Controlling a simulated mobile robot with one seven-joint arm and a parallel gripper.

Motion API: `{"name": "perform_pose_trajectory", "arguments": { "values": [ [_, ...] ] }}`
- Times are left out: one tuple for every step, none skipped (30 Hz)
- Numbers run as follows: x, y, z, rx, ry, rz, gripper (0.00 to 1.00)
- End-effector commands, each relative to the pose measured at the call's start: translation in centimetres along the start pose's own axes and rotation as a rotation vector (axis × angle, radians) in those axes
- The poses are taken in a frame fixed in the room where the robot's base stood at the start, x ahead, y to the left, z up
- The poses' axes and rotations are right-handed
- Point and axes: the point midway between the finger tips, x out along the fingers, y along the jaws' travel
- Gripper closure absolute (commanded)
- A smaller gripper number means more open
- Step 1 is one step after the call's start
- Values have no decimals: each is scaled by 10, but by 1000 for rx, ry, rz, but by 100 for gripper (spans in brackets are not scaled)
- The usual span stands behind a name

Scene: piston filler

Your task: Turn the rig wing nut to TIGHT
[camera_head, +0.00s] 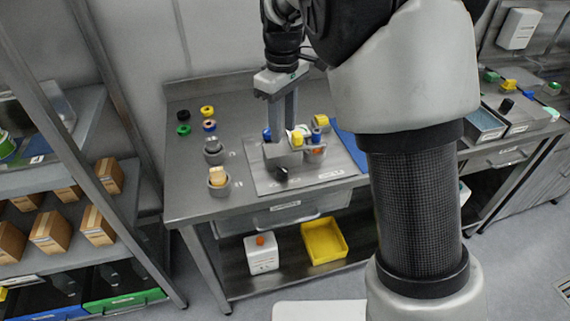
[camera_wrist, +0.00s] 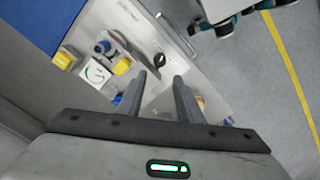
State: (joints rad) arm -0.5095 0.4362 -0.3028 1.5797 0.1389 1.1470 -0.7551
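The rig is a grey block (camera_head: 283,157) on a metal plate on the bench. Yellow parts (camera_head: 297,142) and blue parts (camera_head: 316,135) stand on and around it, and a black knob-like part (camera_head: 281,174) is at its front. In the wrist view I see two yellow parts (camera_wrist: 122,66), a blue-topped part (camera_wrist: 103,47), a white dial with green marks (camera_wrist: 95,73) and a black knob (camera_wrist: 159,59). I cannot tell which is the wing nut, and no TIGHT mark is readable. My gripper (camera_head: 283,127) points down over the rig; its fingers (camera_wrist: 160,80) are apart with nothing held.
Coloured rings (camera_head: 208,111) and grey cups (camera_head: 218,178) stand on the bench's left side. A blue mat (camera_head: 349,142) lies to the right of the rig. A yellow tray (camera_head: 324,241) and a white box (camera_head: 262,254) are on the lower shelf. A shelf of cartons stands left.

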Motion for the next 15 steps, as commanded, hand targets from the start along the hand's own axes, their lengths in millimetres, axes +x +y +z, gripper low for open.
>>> {"name": "perform_pose_trajectory", "arguments": {
  "values": [
    [15, -1, 1, -1, -5, -3, 67],
    [22, -1, 1, -1, -4, -2, 67],
    [30, -1, 1, -1, -4, -2, 67],
    [37, -1, 1, 0, -5, -2, 67],
    [44, -1, 1, 1, -5, -3, 67],
    [53, -1, 1, 2, -4, -2, 67],
    [59, -1, 1, 2, -4, -2, 67],
    [66, -1, 1, 1, -4, -2, 67],
    [75, -1, 1, 0, -5, -2, 67],
    [81, -1, 1, 0, -4, -1, 67],
    [87, -1, 1, 1, -3, -2, 67],
    [95, -1, 1, 1, -4, -2, 67],
    [101, -1, 1, 1, -4, -2, 67],
    [106, -1, 1, 1, -4, -2, 67],
    [112, 0, 1, 1, -3, -1, 67]
  ]
}}
